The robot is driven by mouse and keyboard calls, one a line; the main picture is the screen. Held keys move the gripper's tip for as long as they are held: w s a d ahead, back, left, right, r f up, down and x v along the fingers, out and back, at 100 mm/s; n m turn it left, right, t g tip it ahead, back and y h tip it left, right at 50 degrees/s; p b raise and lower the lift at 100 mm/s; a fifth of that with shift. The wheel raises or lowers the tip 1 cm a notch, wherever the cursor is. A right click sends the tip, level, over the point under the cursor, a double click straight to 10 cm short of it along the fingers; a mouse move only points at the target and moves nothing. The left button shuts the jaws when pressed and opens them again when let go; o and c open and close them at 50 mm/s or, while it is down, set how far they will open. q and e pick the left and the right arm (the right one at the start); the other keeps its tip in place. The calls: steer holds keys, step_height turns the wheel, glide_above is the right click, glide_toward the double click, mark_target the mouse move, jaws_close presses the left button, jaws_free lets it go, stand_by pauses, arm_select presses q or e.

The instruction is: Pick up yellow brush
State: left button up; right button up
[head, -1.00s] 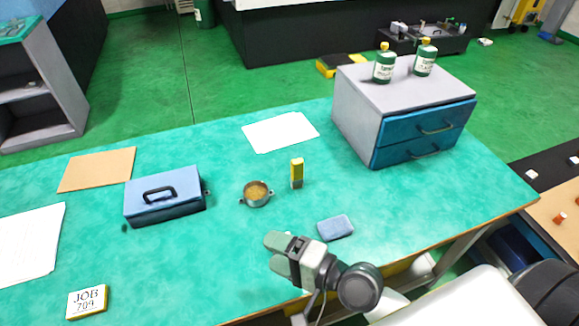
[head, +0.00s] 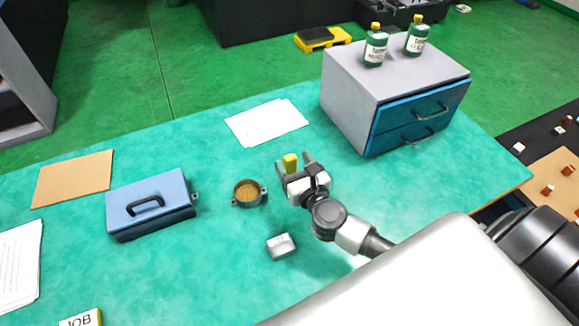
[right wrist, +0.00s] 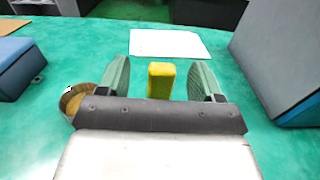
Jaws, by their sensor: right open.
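The yellow brush (head: 290,163) stands upright on the green table, its lower part hidden by my right gripper in the head view. My right gripper (head: 295,166) is open, with one finger on each side of the brush. In the right wrist view, the yellow block-shaped brush (right wrist: 161,81) rises between the two green-grey fingers (right wrist: 160,80), with visible gaps on both sides. My left gripper is not in view.
A round metal cup (head: 248,193) stands just left of the gripper. A small whitish block (head: 281,246) lies nearer. A blue toolbox (head: 150,204) is at left, white papers (head: 266,123) behind, and a drawer cabinet (head: 350,107) with two bottles behind right.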

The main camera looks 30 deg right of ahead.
steer(key=w, duration=0.1)
steer(key=w+f, duration=0.1)
steer(key=w, duration=0.3)
steer(key=shift+w+d+f, duration=0.15)
steer(key=shift+w+d, duration=0.05)
steer(key=shift+d, duration=0.15)
steer(key=c, duration=1)
arm_select(q)
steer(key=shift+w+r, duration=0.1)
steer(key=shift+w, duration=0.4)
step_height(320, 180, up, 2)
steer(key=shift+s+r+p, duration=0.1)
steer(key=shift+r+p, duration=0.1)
steer(key=shift+p, duration=1.05)
arm_select(e)
steer(key=s+d+r, duration=0.2)
steer(key=d+r, duration=0.1)
steer(key=s+d+r, duration=0.3)
steer(key=r, duration=0.1)
steer(key=s+d+r, duration=0.2)
steer(key=d+r, duration=0.1)
steer(key=r, duration=0.1)
steer(key=shift+s, duration=0.35)
